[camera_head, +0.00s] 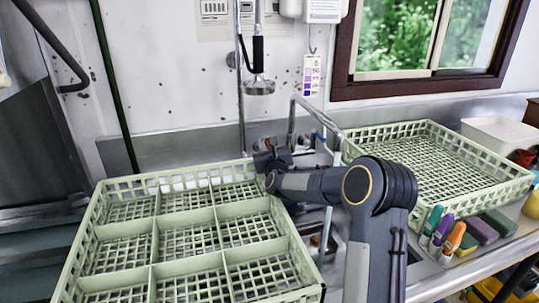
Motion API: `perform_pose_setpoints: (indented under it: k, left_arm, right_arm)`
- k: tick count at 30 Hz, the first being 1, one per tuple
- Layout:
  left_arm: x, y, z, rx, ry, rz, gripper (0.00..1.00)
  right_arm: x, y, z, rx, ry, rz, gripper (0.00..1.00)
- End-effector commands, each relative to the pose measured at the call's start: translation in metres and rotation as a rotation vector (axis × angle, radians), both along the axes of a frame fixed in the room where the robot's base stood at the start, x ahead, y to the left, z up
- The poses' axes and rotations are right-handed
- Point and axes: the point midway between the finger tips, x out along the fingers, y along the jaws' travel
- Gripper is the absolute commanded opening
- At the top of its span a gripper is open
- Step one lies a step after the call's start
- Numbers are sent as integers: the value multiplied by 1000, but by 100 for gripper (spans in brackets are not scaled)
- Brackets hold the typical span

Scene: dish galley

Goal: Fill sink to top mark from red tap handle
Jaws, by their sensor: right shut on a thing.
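A grey tap with a bent spout (313,112) stands behind the sink (331,271). My right gripper (268,160) is at the left side of the tap's base, shut, with its forearm crossing in front of the tap. A blue part (320,137) shows at the tap's right side. A pale narrow strip (327,228) below the spout looks like running water. The sink is mostly covered by my arm and a rack; its water level and top mark cannot be made out. My left gripper is not in view.
A green divided rack (163,188) fills the front left. Another green rack (432,137) stands at the right. A spray hose (258,86) hangs above the tap.

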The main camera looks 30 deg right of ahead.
Motion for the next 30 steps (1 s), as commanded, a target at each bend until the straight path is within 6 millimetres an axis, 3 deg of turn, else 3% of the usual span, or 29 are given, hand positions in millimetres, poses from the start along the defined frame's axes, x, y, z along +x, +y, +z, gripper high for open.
perform_pose_setpoints:
  k: [9, 10, 14, 24, 30]
  left_arm:
    - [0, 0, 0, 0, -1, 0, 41]
    - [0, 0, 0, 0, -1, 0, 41]
    - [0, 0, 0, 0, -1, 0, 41]
    - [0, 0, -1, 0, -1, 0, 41]
    - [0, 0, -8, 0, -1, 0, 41]
  right_arm:
    - [0, 0, 2, 1, 0, -4, 0]
    - [0, 0, 2, 1, 0, -4, 17]
    - [0, 0, 2, 1, 0, -3, 34]
    - [0, 0, 3, 1, 0, -3, 35]
    - [0, 0, 31, 2, -6, -3, 35]
